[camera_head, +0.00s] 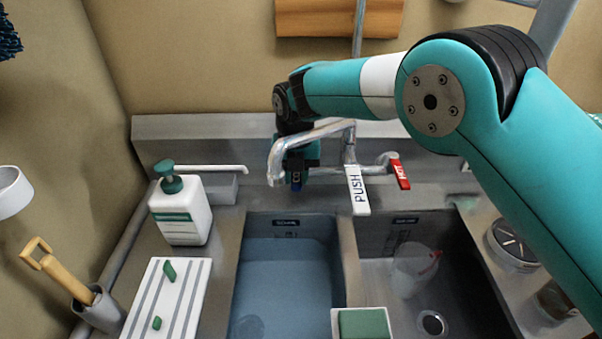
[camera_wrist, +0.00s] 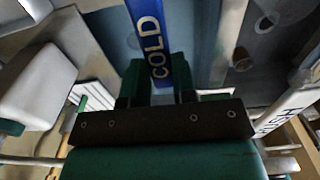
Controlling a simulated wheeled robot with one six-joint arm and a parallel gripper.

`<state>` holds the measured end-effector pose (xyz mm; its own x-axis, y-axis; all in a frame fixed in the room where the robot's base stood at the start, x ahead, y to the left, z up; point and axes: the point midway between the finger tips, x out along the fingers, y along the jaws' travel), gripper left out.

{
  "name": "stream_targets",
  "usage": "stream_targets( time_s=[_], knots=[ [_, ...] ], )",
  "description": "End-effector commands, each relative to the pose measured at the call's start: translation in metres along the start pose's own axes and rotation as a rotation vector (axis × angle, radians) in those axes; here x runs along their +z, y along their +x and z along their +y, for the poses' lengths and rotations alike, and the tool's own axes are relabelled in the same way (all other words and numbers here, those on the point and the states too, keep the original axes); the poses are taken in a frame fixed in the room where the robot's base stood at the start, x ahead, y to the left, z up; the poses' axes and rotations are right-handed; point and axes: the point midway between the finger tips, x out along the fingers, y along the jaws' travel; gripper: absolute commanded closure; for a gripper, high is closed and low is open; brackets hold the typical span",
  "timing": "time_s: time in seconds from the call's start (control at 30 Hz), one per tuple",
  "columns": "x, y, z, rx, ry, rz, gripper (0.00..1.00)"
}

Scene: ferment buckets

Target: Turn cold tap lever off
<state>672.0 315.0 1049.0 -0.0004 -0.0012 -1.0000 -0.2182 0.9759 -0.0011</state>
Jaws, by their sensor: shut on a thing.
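The blue cold tap lever (camera_wrist: 153,40), lettered COLD, runs between the two green fingers of my gripper (camera_wrist: 157,84) in the wrist view. My gripper (camera_head: 298,165) is shut on it. In the head view only a small blue part of the lever (camera_head: 297,181) shows below the gripper, behind the chrome spout (camera_head: 305,139). The red hot lever (camera_head: 400,174) is on the right side of the tap. The lever's pivot is hidden by my gripper.
The left basin (camera_head: 285,275) holds water; the right basin (camera_head: 460,270) holds a clear cup (camera_head: 413,268). A soap bottle (camera_head: 181,210) stands left. A green sponge (camera_head: 363,324) sits at the front.

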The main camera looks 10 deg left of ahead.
Motion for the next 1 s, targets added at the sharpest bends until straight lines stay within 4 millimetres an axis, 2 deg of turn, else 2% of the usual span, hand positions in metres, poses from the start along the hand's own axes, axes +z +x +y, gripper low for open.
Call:
stream_targets(
  time_s=[0.43, 0.47, 0.53, 0.57, 0.87, 1.0],
  knots=[
    [0.0015, -0.0023, -0.0005, 0.003, -0.017, -0.005, 1.0],
    [0.0015, -0.0024, -0.0006, 0.003, -0.017, -0.005, 0.67],
    [0.0013, -0.0022, -0.0007, 0.003, -0.016, -0.004, 0.51],
    [0.0012, -0.002, -0.0006, 0.003, -0.016, -0.004, 0.49],
    [0.0005, -0.001, -0.0006, 0.001, -0.004, -0.001, 0.49],
    [0.0026, -0.0019, -0.0047, 0.001, 0.069, -0.001, 0.49]
  ],
)
